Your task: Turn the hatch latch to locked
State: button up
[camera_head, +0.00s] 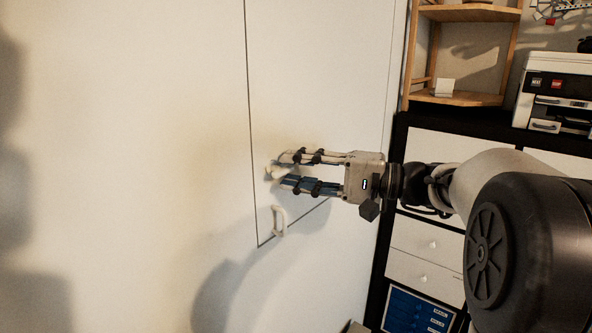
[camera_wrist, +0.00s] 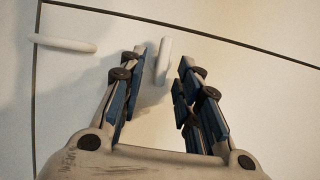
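The white hatch (camera_head: 310,90) is a flat panel outlined by dark seams. Its latch (camera_head: 271,173) is a small pale bar near the left seam; in the wrist view the latch (camera_wrist: 164,62) lies between the fingertips, lengthwise with the fingers, pointing toward the seam. My gripper (camera_head: 283,171) is open around the latch, one finger on each side. The latch's base is partly hidden in the head view.
A pale pull handle (camera_head: 279,221) sits below the latch near the hatch's lower left corner; it shows at upper left in the wrist view (camera_wrist: 65,43). At right stand a wooden shelf (camera_head: 455,98), a printer (camera_head: 556,95) and a dark-framed cabinet (camera_head: 425,240). The wall at left is clear.

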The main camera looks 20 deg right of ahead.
jog(key=v, duration=1.1)
jog(key=shift+d, duration=0.3)
